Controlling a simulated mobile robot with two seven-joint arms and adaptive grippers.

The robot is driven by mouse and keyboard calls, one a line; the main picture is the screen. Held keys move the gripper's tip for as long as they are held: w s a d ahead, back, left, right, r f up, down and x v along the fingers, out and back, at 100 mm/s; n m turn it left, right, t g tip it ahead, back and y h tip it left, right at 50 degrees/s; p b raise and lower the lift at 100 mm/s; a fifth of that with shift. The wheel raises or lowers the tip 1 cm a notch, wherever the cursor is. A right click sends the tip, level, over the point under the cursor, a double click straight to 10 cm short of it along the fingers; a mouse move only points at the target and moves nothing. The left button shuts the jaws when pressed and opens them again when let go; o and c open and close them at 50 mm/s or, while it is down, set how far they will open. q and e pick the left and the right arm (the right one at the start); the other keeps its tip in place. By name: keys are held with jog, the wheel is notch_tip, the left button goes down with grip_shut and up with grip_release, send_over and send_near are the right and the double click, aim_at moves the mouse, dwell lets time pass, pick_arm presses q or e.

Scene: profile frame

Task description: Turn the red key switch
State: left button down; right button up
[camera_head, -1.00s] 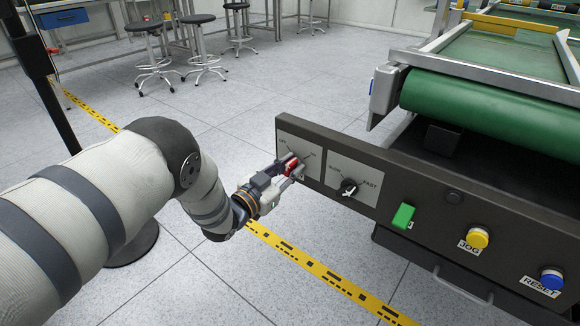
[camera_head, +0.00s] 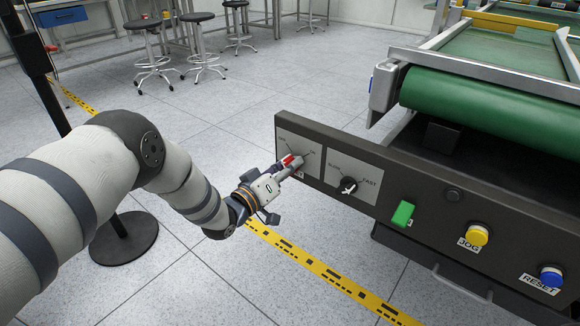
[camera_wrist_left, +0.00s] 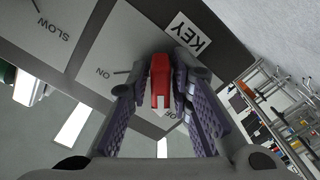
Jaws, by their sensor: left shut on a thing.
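The red key switch (camera_head: 288,160) sits on a light plate at the left end of the dark control panel. My left gripper (camera_head: 284,167) reaches it from the front left and is shut on it. In the left wrist view the red key (camera_wrist_left: 160,80) stands between the two fingers of the left gripper (camera_wrist_left: 157,100), by the KEY label (camera_wrist_left: 189,41) and the word ON. The OFF marking is partly hidden by a finger. My right gripper is not in view.
On the panel (camera_head: 420,222), right of the key, are a black SLOW/FAST knob (camera_head: 348,186), a green switch (camera_head: 403,214), a yellow JOG button (camera_head: 477,236) and a blue RESET button (camera_head: 552,277). A green conveyor (camera_head: 490,105) stands behind. Stools stand far back.

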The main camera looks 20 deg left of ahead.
pick_arm(q)
jog(key=shift+f+n, duration=0.1)
jog(key=shift+n, duration=0.4)
dwell(0.3)
jog(key=c, duration=1.6)
grip_release()
jog(key=v, duration=1.2)
